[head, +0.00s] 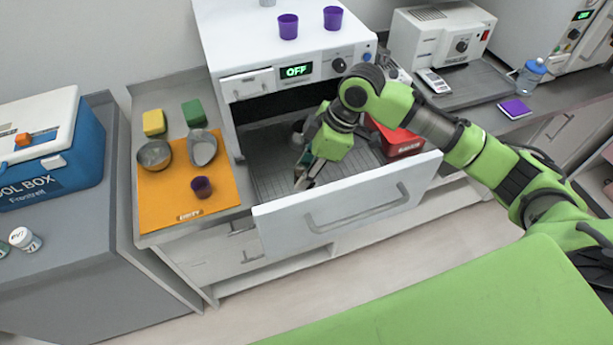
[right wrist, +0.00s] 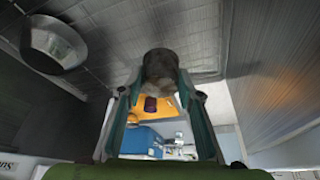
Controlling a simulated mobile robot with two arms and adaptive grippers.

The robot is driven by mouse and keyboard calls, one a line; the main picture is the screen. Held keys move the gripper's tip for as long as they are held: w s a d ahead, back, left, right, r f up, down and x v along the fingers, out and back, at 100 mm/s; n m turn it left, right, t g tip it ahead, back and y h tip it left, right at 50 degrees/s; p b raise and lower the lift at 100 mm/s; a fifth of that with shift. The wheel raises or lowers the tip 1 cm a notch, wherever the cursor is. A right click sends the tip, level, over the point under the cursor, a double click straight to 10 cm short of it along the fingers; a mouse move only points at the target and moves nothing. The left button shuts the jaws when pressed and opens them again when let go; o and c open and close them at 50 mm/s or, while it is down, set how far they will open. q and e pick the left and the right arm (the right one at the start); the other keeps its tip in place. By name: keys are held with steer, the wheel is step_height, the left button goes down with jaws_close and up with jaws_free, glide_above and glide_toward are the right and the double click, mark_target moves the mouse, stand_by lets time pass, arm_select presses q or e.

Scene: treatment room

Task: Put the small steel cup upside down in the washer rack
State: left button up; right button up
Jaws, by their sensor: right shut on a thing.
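My right gripper (head: 304,172) reaches down into the open washer drawer (head: 345,205). In the right wrist view its fingers (right wrist: 160,90) are shut on a dark grey, rounded thing, seemingly the small steel cup (right wrist: 160,66). The fingers hide part of it, and its exact tilt is hard to tell. It is low over the grey washer rack (head: 262,165); whether it touches the rack cannot be told. Another steel vessel (right wrist: 58,42) is in the rack, apart from the held thing. My left gripper is not in view.
A red box (head: 400,140) sits at the drawer's right. On the left counter, an orange mat (head: 160,210) bears a steel bowl (head: 155,155), a steel scoop-like vessel (head: 202,148) and a purple cup (head: 202,187). The drawer's front wall stands close to my gripper.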

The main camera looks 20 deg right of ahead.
mark_target(298, 191)
step_height(298, 191, down, 3)
steer(key=shift+p, duration=0.4)
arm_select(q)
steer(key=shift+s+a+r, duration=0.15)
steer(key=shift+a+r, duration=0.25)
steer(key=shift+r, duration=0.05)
arm_select(e)
steer(key=shift+f, duration=0.45)
steer(key=o, duration=1.1)
steer(key=shift+f, duration=0.1)
steer(key=shift+c, duration=0.2)
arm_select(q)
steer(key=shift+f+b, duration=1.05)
arm_select(e)
steer(key=v, duration=1.2)
steer(key=shift+r, duration=0.2)
